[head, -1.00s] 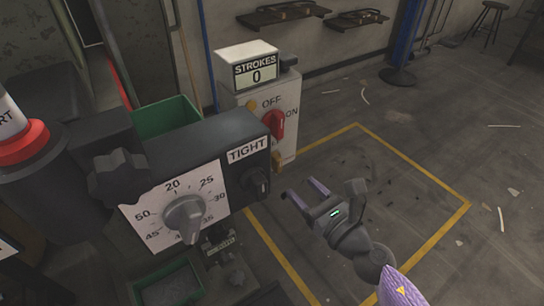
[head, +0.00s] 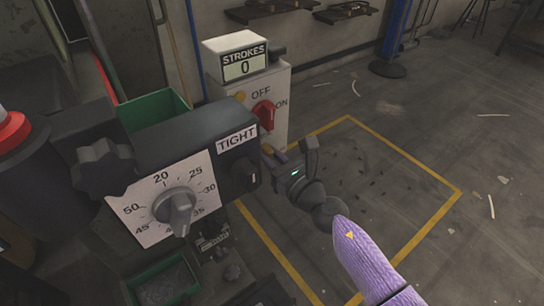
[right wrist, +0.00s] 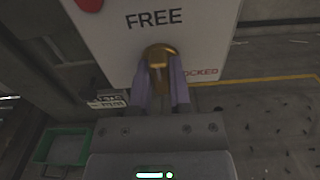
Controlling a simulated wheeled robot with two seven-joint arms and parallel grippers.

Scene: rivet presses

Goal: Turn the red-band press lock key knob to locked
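The brass lock key knob (right wrist: 159,58) sits on the lower part of a white panel (right wrist: 215,30) in the right wrist view. FREE is printed above it and LOCKED to its right. The knob's grip looks roughly upright, in line with FREE. My right gripper (right wrist: 161,88) has its two purple fingers on either side of the knob, with a gap between them; firm contact cannot be made out. In the head view the right gripper (head: 274,157) is at the base of the white switch box (head: 270,90), and the knob is mostly hidden. My left gripper is not in view.
A red ON/OFF switch (head: 264,115) and a STROKES counter (head: 243,64) showing 0 are above the gripper. A dark box with a grey dial (head: 176,208) and a TIGHT label stands to the left. Green bins (head: 153,110) are nearby. The yellow-marked floor is open to the right.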

